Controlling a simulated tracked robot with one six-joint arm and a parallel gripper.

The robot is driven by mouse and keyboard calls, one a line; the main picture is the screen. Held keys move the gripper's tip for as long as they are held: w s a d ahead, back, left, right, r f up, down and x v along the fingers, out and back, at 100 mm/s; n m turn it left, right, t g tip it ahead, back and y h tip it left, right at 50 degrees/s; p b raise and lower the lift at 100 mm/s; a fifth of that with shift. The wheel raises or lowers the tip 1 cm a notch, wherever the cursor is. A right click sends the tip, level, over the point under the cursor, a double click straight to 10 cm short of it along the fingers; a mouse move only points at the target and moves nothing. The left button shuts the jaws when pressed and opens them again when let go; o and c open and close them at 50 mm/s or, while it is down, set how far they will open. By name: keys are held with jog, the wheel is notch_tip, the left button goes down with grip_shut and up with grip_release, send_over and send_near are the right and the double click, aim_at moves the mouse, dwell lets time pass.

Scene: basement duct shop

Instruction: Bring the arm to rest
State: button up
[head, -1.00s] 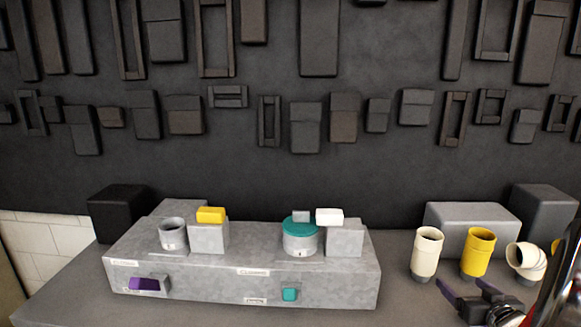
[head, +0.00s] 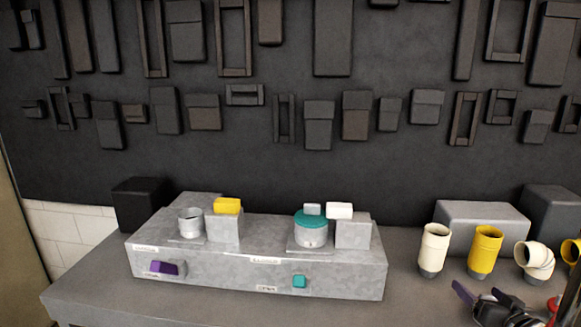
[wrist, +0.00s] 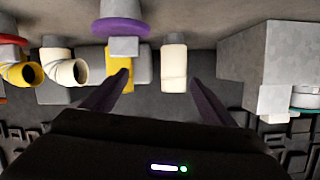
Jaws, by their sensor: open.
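My gripper (head: 488,298) is at the lower right of the head view, over the front of the bench (head: 90,290). It has dark purple fingers and a black body. In the wrist view, which is upside down, the two fingers (wrist: 160,80) stand wide apart with nothing between them. A cream tube (head: 434,248) and a yellow tube (head: 485,250) stand upright beyond my gripper, apart from it.
A grey block fixture (head: 330,280) holds a galvanised cup (head: 191,223) and a teal-lidded can (head: 311,232). A cream elbow (head: 535,258) stands right of the tubes. A purple-flanged piece (wrist: 122,27) shows in the wrist view. The bench's left front is clear.

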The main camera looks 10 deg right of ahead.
jog(key=a+f+m+y, duration=0.2)
jog(key=a, duration=0.1)
jog(key=a+f+m, duration=0.1)
jog(key=a, duration=0.1)
jog(key=shift+s+a+g+y, duration=0.2)
jog(key=shift+s+g+y, duration=0.05)
jog(key=shift+g+y, duration=0.15)
jog(key=a, duration=0.1)
jog(key=a+y, duration=0.1)
jog(key=a, duration=0.1)
jog(key=a+g+y, duration=0.1)
jog(key=a, duration=0.1)
jog(key=shift+s+a+f+m, duration=0.1)
jog(key=shift+s+f+m, duration=0.2)
jog(key=shift+s, duration=0.05)
jog(key=s+a+r+n+g+y, duration=0.1)
jog(key=s+a+g, duration=0.3)
jog(key=a, duration=0.6)
jog(key=s+a+r+g+y, duration=0.15)
jog(key=s+a+g, duration=0.25)
jog(key=a, duration=0.7)
jog(key=s+a+r+n+h, duration=0.1)
jog(key=s+a+r+n, duration=0.2)
jog(key=a, duration=0.3)
jog(key=s+a+r+n+t+h, duration=0.1)
jog(key=s+a+r+n+h, duration=0.1)
jog(key=a+r+n, duration=0.3)
jog(key=shift+s+a+r, duration=0.45)
jog(key=shift+a, duration=0.1)
